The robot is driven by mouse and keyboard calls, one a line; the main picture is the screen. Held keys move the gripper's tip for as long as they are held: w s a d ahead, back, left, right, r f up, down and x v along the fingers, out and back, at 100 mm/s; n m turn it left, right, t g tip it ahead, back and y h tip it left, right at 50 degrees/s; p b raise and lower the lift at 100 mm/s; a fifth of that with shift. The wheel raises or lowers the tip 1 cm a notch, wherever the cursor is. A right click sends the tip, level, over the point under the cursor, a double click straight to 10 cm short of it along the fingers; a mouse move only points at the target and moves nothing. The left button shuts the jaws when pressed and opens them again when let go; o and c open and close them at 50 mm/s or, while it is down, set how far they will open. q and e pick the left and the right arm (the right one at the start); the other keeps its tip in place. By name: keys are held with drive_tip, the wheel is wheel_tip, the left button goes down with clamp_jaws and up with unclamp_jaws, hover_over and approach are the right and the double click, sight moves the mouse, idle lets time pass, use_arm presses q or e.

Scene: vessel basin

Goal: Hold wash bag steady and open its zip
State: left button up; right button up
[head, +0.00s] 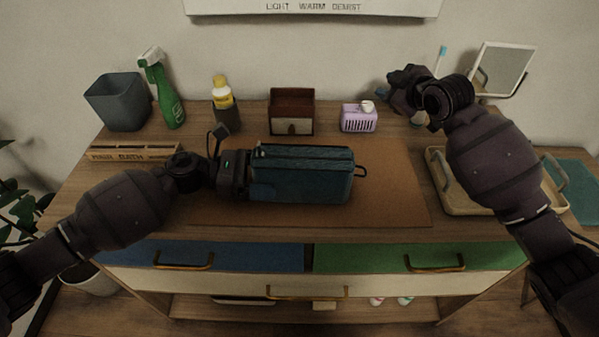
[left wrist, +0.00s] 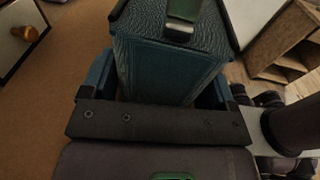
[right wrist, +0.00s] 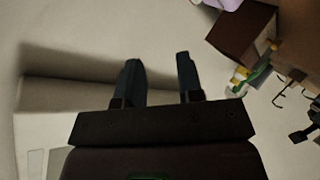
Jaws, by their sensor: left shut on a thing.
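The wash bag (head: 305,175) is a dark teal, box-shaped bag lying on the brown mat in the middle of the table, with a zip line along its top and a dark loop at its right end. My left gripper (head: 245,172) is shut on the bag's left end; in the left wrist view the bag (left wrist: 170,65) sits between its fingers, with a metallic tab on top. My right gripper (head: 400,88) is raised at the back right, away from the bag. In the right wrist view its two fingers (right wrist: 157,82) are apart with nothing between them.
Along the back stand a grey bin (head: 118,100), a green spray bottle (head: 165,95), a dark cup with a yellow bottle (head: 225,105), a brown box (head: 292,108) and a lilac basket (head: 359,118). A tray (head: 440,190) and mirror (head: 500,68) are right. The mat (head: 395,190) is clear right of the bag.

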drive_tip(key=s+a+r+n+g+y, duration=0.1)
drive_tip(key=a+r+n+g, duration=0.15)
drive_tip(key=a, duration=0.45)
drive_tip(key=s+a+r+n+g+y, duration=0.1)
drive_tip(key=s+a+n+y, duration=0.15)
drive_tip(key=a, duration=0.45)
wheel_tip(320, 180, up, 3)
drive_tip(key=n+g+h, duration=0.9)
drive_tip(key=n, duration=0.8)
hover_over(259, 143)
drive_tip(key=shift+a+t, duration=0.1)
drive_tip(key=shift+t, duration=0.15)
drive_tip(key=shift+f, duration=4.5)
drive_tip(key=c, duration=0.6)
